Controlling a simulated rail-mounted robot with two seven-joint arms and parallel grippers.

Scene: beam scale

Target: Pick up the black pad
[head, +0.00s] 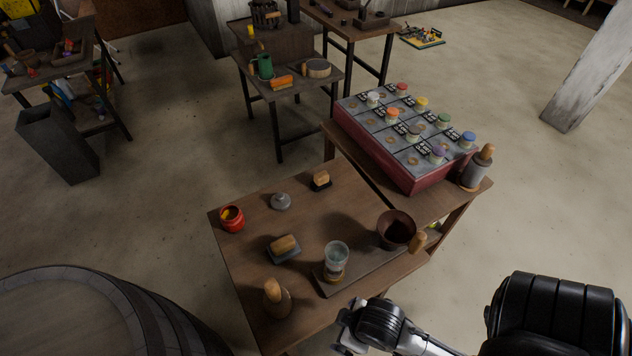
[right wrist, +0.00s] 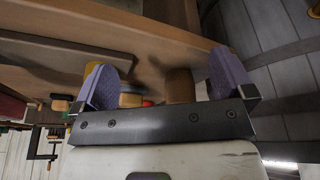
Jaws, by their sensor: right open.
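A small block with a tan wooden grip on a black base, which looks like the black pad (head: 321,186), sits near the back edge of the wooden table. A similar block with a blue-grey base (head: 284,254) sits nearer the table's middle. My right gripper (head: 350,322) is at the table's front edge, well short of both blocks. In the right wrist view its two purple-grey fingers (right wrist: 165,78) are apart with nothing held between them. Small blocks show beyond the fingers there, but I cannot tell which is the black pad. My left gripper is not in view.
On the table (head: 240,255) are a red jar (head: 232,219), a grey lidded item (head: 281,201), a wood-topped item (head: 276,297), a glass (head: 337,254) and a dark bowl (head: 396,230). A red box with coloured knobs (head: 385,155) stands behind right. A barrel (head: 80,315) is front left.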

